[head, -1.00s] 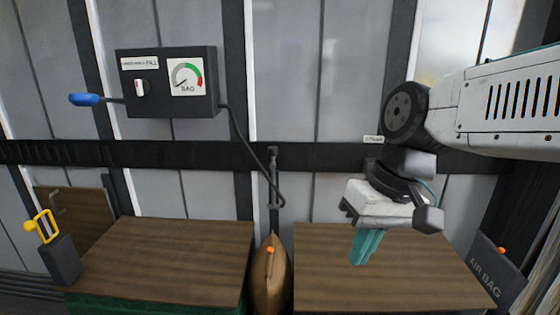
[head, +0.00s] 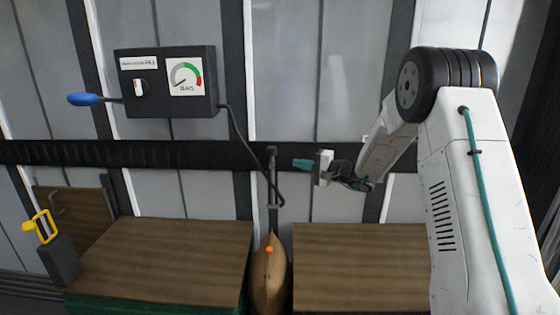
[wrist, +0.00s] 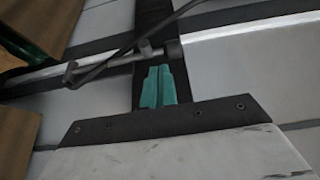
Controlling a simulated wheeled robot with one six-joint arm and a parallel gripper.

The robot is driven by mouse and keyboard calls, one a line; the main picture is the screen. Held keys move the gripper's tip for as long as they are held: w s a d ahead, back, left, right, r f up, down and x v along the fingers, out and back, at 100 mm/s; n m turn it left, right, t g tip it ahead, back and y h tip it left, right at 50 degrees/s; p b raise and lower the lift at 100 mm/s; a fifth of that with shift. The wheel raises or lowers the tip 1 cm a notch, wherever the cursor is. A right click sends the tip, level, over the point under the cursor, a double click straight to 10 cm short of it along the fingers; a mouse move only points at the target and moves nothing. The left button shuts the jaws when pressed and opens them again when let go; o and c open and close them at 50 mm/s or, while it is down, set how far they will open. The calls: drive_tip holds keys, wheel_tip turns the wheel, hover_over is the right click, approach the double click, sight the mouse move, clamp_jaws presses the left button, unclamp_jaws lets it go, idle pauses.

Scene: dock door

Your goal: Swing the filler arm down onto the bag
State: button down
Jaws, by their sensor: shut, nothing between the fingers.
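The filler arm (head: 273,180) is a slim grey bar standing upright against the dark rail, with a black hose by its lower end. In the wrist view the grey bar (wrist: 112,62) lies across, just beyond my fingertips. The brown bag (head: 268,285) hangs upright between two wooden-faced loads, below the bar, with an orange valve (head: 269,249) near its top. My gripper (head: 296,163) has teal fingers, shut and empty, pointing left at the bar from its right side. The fingers also show in the wrist view (wrist: 158,72); whether they touch the bar I cannot tell.
A black control box (head: 168,82) with a gauge and a blue-handled lever (head: 84,99) is on the wall, upper left. Wooden-faced loads stand left (head: 165,255) and right (head: 350,265). A grey holder with a yellow handle (head: 42,228) is at far left.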

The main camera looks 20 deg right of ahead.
sight(281, 159)
drive_tip(key=shift+w+d+f+m+t+h, duration=0.3)
drive_tip(key=shift+w+d+f+m+t, duration=0.25)
drive_tip(key=shift+w+d+f, duration=0.35)
drive_tip(key=shift+s+r, duration=0.1)
drive_tip(key=x, duration=0.9)
drive_tip(key=shift+w+a, duration=0.3)
drive_tip(key=shift+s+d+r, duration=0.1)
